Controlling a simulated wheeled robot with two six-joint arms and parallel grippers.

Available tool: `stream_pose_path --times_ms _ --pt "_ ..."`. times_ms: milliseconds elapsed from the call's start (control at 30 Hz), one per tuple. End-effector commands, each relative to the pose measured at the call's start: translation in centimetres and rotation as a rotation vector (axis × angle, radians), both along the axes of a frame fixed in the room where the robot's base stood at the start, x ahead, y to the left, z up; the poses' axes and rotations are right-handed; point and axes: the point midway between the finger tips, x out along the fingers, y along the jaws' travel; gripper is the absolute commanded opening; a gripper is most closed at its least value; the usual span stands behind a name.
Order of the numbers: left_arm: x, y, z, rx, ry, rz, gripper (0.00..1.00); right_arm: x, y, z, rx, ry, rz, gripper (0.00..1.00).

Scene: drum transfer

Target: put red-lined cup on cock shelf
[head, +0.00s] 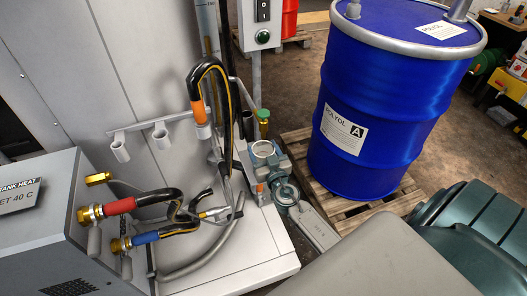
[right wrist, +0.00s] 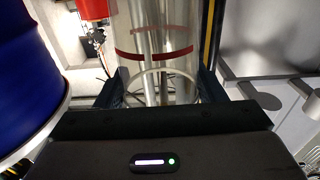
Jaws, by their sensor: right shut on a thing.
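In the right wrist view, the red-lined cup (right wrist: 153,52) is a tall clear cylinder with a red band around it. My right gripper (right wrist: 158,92) is shut on the cup, with one dark finger on each side of it. The cup's lower part is hidden behind the gripper body. In the head view, a green-capped brass fitting (head: 263,121) stands behind a grey-green pipe fitting (head: 263,150). I cannot clearly make out the cock shelf. I cannot pick out the cup or my right gripper with certainty in the head view. My left gripper is not in view.
A large blue drum (head: 369,100) stands on a wooden pallet (head: 295,140) at the right. A grey heater cabinet (head: 40,240) with red- and blue-sleeved hoses is at the left. A black-and-yellow hose (head: 208,68) arches up in the middle. The wrist view shows a blue drum close at the left.

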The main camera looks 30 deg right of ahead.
Motion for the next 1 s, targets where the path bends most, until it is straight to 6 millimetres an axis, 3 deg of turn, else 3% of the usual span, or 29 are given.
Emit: stream_pose_path --times_ms 400,433,533,933,1000 --pt "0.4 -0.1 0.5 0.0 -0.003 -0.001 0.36 0.0 0.0 -0.2 -0.002 0.0 0.0 0.42" --pt "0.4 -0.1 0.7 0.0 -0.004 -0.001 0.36 0.0 0.0 -0.2 -0.002 0.0 0.0 0.67" --pt "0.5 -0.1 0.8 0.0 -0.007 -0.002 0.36 0.0 0.0 -0.1 -0.002 0.0 0.0 0.85" --pt "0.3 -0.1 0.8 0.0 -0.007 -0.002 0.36 0.0 0.0 0.1 -0.001 0.0 0.0 0.85" --pt "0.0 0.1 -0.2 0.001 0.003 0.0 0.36 -0.4 0.1 -0.1 0.0 0.001 0.0 0.85"
